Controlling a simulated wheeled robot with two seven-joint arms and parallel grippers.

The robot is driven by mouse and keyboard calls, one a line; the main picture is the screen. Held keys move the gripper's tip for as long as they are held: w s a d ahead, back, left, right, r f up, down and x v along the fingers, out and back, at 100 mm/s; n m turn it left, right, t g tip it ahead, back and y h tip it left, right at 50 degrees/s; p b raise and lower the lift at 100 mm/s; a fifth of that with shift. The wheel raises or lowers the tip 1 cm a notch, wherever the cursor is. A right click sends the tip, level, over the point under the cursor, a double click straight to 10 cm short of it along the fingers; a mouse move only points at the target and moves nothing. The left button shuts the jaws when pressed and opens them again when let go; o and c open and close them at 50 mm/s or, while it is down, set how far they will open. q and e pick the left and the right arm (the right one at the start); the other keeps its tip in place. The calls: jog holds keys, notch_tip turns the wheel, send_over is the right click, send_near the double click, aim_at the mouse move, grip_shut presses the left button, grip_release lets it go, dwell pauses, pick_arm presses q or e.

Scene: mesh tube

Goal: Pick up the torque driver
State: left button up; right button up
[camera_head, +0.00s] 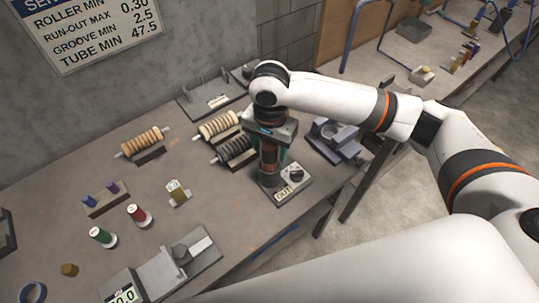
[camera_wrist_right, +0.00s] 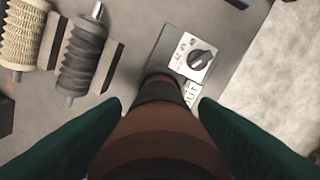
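The torque driver (camera_head: 269,160) appears as an upright brown and dark cylinder, standing at a small grey unit with a dial and a label reading OUT (camera_head: 285,190). My right gripper (camera_head: 272,150) is over it, pointing down, and hides its upper part. In the right wrist view the brown driver body (camera_wrist_right: 160,128) fills the space between the two green fingers of my right gripper (camera_wrist_right: 160,108). Whether the fingers press on it or stand just clear cannot be told. The dial unit (camera_wrist_right: 190,52) shows beyond the driver's lower end. My left gripper is not in view.
Ribbed rollers on stands (camera_head: 235,148) are close left of the driver. A grey-blue fixture (camera_head: 335,137) stands to its right, near the table edge. Thread spools (camera_head: 139,215) and a grey device (camera_head: 165,268) are at the front left. Bare tabletop (camera_head: 215,205) lies between them.

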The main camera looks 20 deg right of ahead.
jog(key=c, duration=0.9)
jog(key=shift+w+r, duration=0.1)
jog(key=shift+r, duration=0.05)
